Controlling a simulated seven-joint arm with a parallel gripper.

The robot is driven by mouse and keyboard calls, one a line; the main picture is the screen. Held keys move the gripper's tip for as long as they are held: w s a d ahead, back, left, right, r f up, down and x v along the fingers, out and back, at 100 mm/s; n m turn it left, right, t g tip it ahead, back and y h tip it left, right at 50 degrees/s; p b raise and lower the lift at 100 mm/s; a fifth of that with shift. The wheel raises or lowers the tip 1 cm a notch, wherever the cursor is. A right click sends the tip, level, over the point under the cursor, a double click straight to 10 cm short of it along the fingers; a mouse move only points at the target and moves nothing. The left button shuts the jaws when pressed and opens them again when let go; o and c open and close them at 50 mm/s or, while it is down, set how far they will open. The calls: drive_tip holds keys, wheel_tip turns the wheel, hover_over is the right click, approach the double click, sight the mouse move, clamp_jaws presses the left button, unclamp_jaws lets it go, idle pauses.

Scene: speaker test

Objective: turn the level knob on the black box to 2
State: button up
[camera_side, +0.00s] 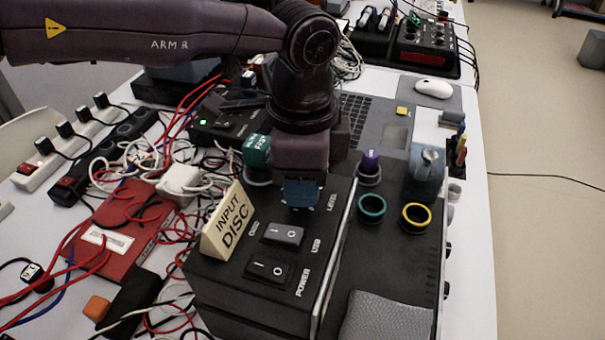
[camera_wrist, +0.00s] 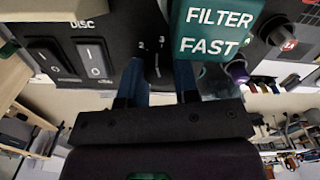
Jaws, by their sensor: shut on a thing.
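The black box (camera_side: 325,235) stands in the middle of the side view, with its panel facing up. My gripper (camera_side: 303,192) points down at the panel's far part, and its blue fingers hide the level knob there. In the wrist view my gripper (camera_wrist: 160,72) has a blue finger on each side of the dark level knob (camera_wrist: 157,62) and is shut on it. Small white scale marks, among them what look like a 2 and a 3, show just past the fingertips. The knob's exact pointer setting is too dark to read.
An INPUT DISC sign (camera_side: 228,222) and two rocker switches (camera_side: 283,235) sit close by on the box. A green FILTER FAST block (camera_wrist: 215,35) is right beside the fingers. Red and white cables crowd the left; rings (camera_side: 416,217) and a blue container (camera_side: 425,172) stand right.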

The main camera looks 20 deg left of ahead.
drive_tip(key=n, duration=0.5)
drive_tip(key=shift+n, duration=0.4)
drive_tip(key=shift+r, duration=0.1)
idle(0.3)
drive_tip(key=o, duration=0.9)
wheel_tip(320, 180, up, 13)
drive_tip(key=shift+f, duration=0.1)
idle(0.4)
